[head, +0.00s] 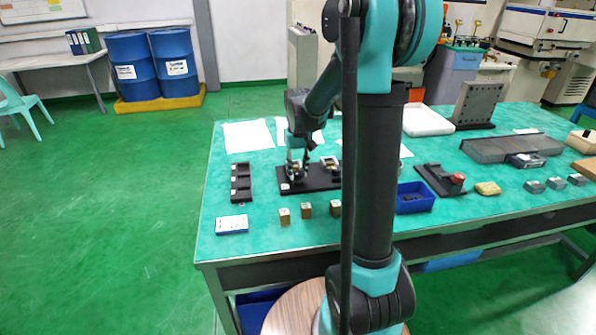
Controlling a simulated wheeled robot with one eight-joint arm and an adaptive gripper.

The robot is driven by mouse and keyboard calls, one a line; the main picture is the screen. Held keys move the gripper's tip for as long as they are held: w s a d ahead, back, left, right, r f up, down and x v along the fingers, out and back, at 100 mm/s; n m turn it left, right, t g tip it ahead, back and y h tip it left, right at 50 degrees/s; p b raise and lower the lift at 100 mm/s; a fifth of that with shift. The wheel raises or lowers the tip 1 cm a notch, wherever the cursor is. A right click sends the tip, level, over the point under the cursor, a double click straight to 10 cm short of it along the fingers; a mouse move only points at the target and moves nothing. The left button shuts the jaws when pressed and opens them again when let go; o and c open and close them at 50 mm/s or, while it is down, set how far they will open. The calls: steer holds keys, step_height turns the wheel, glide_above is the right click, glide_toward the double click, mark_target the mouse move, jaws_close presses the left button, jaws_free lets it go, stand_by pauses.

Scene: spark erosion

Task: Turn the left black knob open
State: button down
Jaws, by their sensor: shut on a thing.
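A black base plate (312,180) lies on the green table top and carries two small metal fittings with dark parts. My gripper (297,168) points down at the left fitting and is shut on the left black knob. The knob is mostly hidden by the fingers and is too small to show how far it is turned. The right fitting (330,163) stands apart from my gripper, partly hidden behind my arm.
A black slotted tray (241,182) stands left of the plate. Several small metal blocks (307,209) and a blue-white box (232,225) lie in front. A blue bin (415,198) and a red-buttoned black unit (440,180) stand right. White sheets (248,135) lie behind.

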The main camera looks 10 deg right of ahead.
mark_target(298, 173)
steer(key=n, duration=0.3)
steer(key=shift+n, duration=2.1)
steer(key=c, duration=1.2)
jaws_free()
steer(key=shift+o, duration=0.2)
step_height(298, 173, up, 12)
